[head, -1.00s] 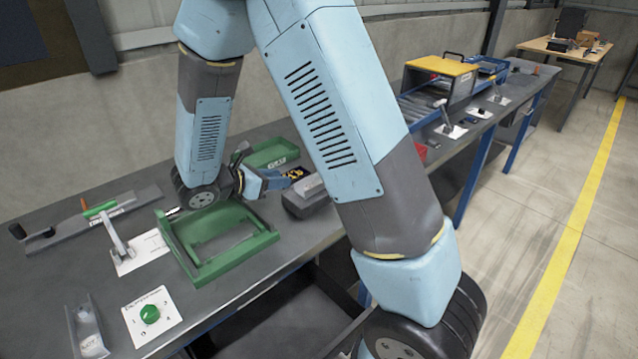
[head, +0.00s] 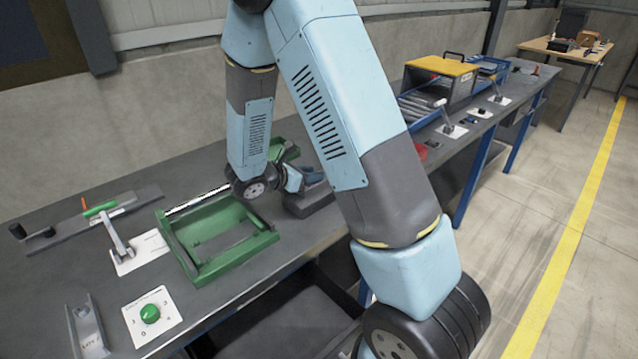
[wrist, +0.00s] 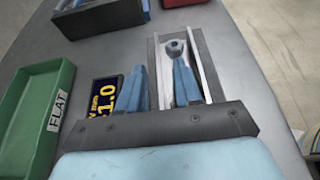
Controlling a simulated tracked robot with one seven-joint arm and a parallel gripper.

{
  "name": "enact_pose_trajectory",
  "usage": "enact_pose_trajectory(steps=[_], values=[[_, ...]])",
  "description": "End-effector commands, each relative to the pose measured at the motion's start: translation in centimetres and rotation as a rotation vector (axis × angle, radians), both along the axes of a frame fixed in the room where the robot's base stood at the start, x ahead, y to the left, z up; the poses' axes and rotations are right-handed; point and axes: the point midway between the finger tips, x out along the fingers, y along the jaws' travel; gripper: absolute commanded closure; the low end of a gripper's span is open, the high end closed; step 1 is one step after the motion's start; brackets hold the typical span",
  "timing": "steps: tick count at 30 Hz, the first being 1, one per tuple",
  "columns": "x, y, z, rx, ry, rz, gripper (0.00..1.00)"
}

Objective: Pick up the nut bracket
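In the wrist view, a small grey part with a round, holed end, which looks like the nut bracket (wrist: 175,47), sits in a pale metal channel (wrist: 205,68). My gripper (wrist: 158,64) is open, its two blue fingers apart with nothing held between them. The right finger is over the channel with its tip just short of the round end and covers the part's near side. The left finger is outside the channel's left wall. In the head view, my gripper (head: 296,181) is low over the bench beside a dark grey block, mostly hidden by my arm.
In the head view, a green frame (head: 215,262) and a green knob (head: 149,313) are on the bench.

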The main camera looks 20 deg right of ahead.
Motion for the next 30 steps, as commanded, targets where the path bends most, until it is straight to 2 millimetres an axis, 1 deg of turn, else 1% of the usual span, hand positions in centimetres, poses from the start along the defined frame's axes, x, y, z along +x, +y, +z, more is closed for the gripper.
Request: enact_pose_trajectory(steps=[3, 9, 11, 20, 30], values=[[0.19, -0.51, -0.26, 0.0, 0.002, -0.001, 0.66], [0.21, -0.53, -0.26, 0.001, 0.0, 0.0, 0.66], [0.21, -0.53, -0.26, 0.001, 0.0, 0.0, 0.71], [0.2, -0.51, -0.25, 0.001, 0.0, 0.0, 0.99], [0.21, -0.5, -0.23, 0.001, 0.0, 0.0, 1.0]])
